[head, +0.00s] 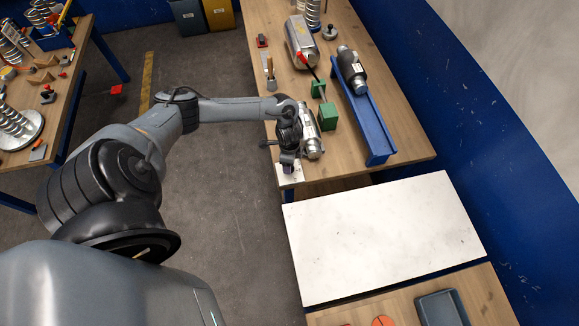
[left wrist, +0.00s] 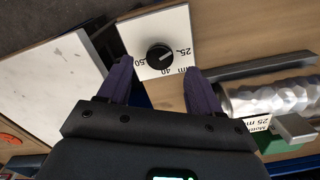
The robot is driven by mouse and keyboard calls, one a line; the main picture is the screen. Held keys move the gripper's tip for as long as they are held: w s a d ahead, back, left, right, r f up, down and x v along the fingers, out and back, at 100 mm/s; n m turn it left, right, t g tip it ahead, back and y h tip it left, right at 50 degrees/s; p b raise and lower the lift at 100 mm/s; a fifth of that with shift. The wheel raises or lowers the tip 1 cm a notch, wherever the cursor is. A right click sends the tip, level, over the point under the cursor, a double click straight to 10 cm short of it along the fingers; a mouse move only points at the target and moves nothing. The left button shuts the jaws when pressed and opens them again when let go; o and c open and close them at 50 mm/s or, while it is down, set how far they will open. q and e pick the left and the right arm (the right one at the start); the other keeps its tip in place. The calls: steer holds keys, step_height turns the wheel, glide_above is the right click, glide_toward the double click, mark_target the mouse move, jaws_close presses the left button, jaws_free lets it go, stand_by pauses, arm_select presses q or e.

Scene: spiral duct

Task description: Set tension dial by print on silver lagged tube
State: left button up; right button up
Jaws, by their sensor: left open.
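The tension dial is a black knob (left wrist: 160,56) on a white plate (left wrist: 180,28) printed 25, 40, 50 and mm, upside down in the left wrist view. The knob's pale mark seems to point towards the 25 side. The plate also shows in the head view (head: 290,178). My left gripper (left wrist: 158,88) is open, its purple fingers on either side of the knob and apart from it. In the head view it hangs over the plate (head: 287,158). A silver quilted tube (left wrist: 275,97) lies beside it, with a label reading 25 m, partly cut off. My right gripper is out of view.
Green blocks (head: 327,117) stand near the silver tube. A bare white slab (head: 385,235) is in front. A grey tray (head: 440,308) sits nearer.

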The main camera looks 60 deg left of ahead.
arm_select(q)
steer(key=shift+f, duration=2.4)
steer(key=c, duration=1)
steer(key=shift+c, duration=0.2)
steer(key=m+b, duration=0.1)
steer(key=m, duration=0.3)
steer(key=shift+m+b, duration=0.65)
steer(key=shift+m, duration=1.15)
